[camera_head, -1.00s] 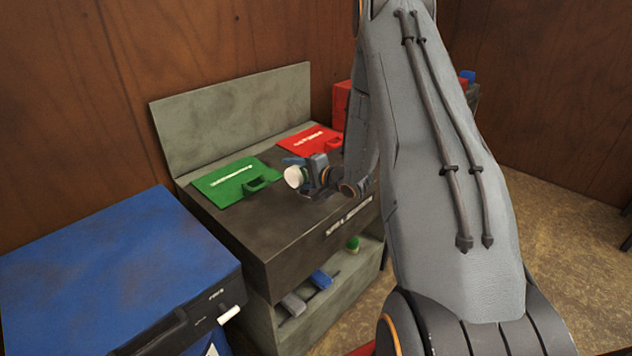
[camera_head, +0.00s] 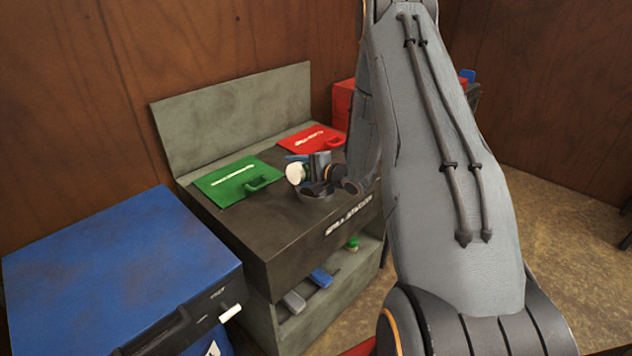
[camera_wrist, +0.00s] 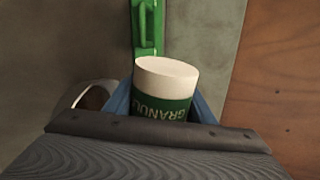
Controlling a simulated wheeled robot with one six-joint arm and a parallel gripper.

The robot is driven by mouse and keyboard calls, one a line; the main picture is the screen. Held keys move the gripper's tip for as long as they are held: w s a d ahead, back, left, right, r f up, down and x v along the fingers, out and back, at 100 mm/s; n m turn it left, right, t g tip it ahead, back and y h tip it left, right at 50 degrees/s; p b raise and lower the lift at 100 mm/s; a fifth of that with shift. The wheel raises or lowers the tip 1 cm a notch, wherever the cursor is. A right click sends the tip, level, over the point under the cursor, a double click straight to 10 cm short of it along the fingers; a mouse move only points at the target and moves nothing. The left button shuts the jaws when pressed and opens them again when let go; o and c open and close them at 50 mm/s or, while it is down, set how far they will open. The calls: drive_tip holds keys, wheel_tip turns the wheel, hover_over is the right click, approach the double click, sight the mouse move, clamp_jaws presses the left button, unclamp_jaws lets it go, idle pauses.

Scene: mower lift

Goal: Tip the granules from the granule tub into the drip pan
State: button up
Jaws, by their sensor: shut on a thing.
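The granule tub (camera_wrist: 167,78) is white with a green label, and its lettering reads upside down in the wrist view. My gripper (camera_head: 309,168) is shut on it, with a blue finger on each side. In the head view the tub (camera_head: 296,174) is tipped well over, its white end facing left. I cannot tell whether granules are leaving it. The drip pan (camera_head: 317,193), round and grey, sits on the dark bench top just below the gripper. Its rim and brownish inside (camera_wrist: 94,98) show left of the tub in the wrist view; the rest is hidden.
A green panel with a handle (camera_head: 235,180) and a red one (camera_head: 308,138) lie on the dark bench top (camera_head: 255,222). A grey backboard (camera_head: 230,112) stands behind. A blue cabinet (camera_head: 115,260) is at left. Several small items sit on the shelf below.

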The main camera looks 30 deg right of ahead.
drive_tip(key=shift+w+d+r+m+y+p, duration=0.1)
drive_tip(key=shift+d+r+m+y+p, duration=0.25)
drive_tip(key=shift+m+p, duration=0.25)
drive_tip(key=shift+w+d+r+m+y+p, duration=0.15)
drive_tip(key=shift+r+m+y+p, duration=0.1)
drive_tip(key=shift+m+y+p, duration=0.35)
idle(3.1)
drive_tip(key=shift+s+f+h, duration=0.1)
drive_tip(key=shift+h, duration=0.15)
drive_tip(key=shift+s+a+f+n+h+b, duration=0.1)
drive_tip(key=shift+a+f+n+h+b, duration=0.35)
drive_tip(key=shift+n+b, duration=0.45)
drive_tip(key=shift+a+f+h+b, duration=0.15)
drive_tip(key=shift+f+h+b, duration=0.1)
drive_tip(key=shift+b, duration=0.15)
drive_tip(key=shift+r+n, duration=0.15)
drive_tip(key=shift+n, duration=0.25)
drive_tip(key=shift+s, duration=0.1)
